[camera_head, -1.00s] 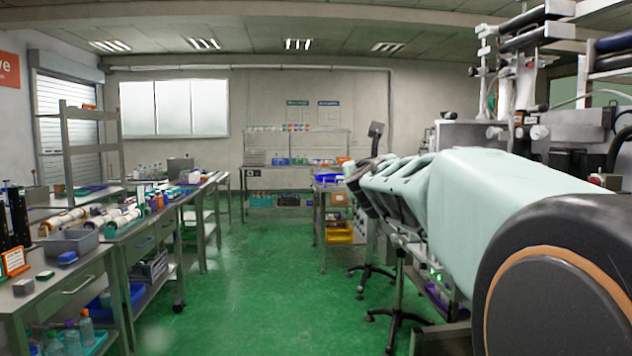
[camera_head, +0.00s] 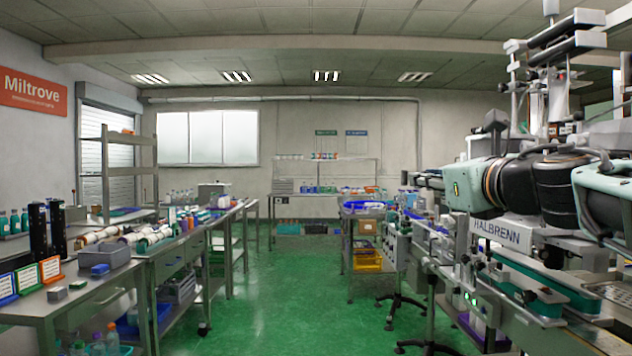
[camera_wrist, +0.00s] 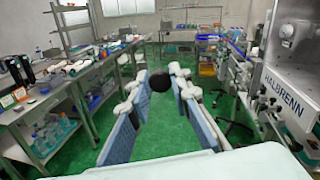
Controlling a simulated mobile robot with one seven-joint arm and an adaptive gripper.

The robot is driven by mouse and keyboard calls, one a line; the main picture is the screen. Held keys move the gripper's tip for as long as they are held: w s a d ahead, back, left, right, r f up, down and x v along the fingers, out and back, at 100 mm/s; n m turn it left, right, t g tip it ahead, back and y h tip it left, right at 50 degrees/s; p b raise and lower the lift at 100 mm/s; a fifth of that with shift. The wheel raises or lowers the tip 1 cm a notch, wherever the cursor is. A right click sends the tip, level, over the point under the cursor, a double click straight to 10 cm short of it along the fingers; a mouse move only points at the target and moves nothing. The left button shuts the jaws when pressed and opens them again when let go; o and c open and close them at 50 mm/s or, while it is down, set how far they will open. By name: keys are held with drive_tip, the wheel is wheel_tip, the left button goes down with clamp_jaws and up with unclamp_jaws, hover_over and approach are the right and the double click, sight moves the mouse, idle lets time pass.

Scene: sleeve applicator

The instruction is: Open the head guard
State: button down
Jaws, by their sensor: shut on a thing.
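In the wrist view, the two blue-padded fingers of my gripper (camera_wrist: 160,82) close at their tips on a round dark knob (camera_wrist: 159,86). The fingers spread apart toward the camera. I cannot tell how the knob joins the head guard, and I cannot make out the guard clearly. The applicator machine, with a grey HALBRENN panel (camera_wrist: 291,100), stands to the right of the gripper. In the head view, the HALBRENN label plate (camera_head: 500,235) shows below my arm. My arm crosses in front of the machine's head and hides part of it. I cannot make out the fingers there.
A long bench (camera_head: 100,298) with bottles, trays and rolls runs along the left. A cart with an orange bin (camera_head: 367,260) stands ahead, left of the machine. A wheeled stand (camera_head: 430,335) is on the floor by the machine. The green floor aisle (camera_head: 275,300) is clear.

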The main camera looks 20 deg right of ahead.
drive_tip(key=shift+s, duration=0.2)
drive_tip(key=c, duration=1.8)
unclamp_jaws()
drive_tip(key=shift+o, duration=0.2)
drive_tip(key=s, duration=1.2)
drive_tip(key=shift+a, duration=0.3)
